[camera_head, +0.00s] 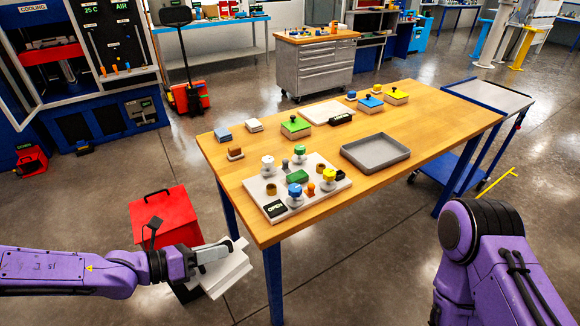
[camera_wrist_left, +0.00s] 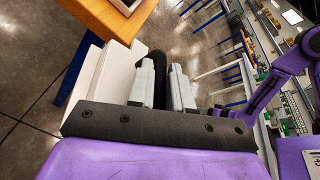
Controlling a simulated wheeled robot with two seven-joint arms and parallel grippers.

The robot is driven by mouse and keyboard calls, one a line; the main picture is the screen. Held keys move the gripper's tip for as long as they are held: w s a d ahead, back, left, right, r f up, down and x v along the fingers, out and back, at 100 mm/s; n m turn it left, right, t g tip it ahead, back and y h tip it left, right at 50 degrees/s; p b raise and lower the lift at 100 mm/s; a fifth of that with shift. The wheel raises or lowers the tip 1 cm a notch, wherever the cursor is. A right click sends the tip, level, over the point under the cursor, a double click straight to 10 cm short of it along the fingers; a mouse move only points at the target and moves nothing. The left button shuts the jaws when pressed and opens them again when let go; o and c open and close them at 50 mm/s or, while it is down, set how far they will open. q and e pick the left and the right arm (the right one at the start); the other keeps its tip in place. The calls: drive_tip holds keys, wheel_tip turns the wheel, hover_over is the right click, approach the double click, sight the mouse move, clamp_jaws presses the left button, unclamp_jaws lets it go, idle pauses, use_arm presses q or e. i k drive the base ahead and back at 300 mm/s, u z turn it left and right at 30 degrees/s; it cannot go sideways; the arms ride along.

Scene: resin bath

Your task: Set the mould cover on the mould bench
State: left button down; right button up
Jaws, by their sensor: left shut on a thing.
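The mould bench (camera_head: 400,160) is a wooden-topped table with blue legs, in the middle of the head view. My left gripper (camera_head: 232,249) is off its near left corner, apart from the top. It is shut on a white, blocky piece, the mould cover (camera_head: 228,280), which hangs beside and below the bench edge. In the left wrist view the cover (camera_wrist_left: 93,72) shows left of the finger pads (camera_wrist_left: 165,88), close to the wooden edge. The exact grip is partly hidden. My right arm shows at the right; its gripper is out of view.
A white board (camera_head: 338,184) with coloured knobs and an OPEN sign fills the bench's near left. A grey tray (camera_head: 375,153), coloured blocks and a white plate (camera_head: 328,112) lie beyond. Bare wood shows near the right end. A red box (camera_head: 165,213) stands by my left arm.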

sight(415, 134)
drive_tip(key=z, duration=1.9)
drive_tip(key=k, duration=0.5)
drive_tip(key=u, duration=0.95)
drive_tip(key=i, duration=0.2)
drive_tip(key=z, duration=0.15)
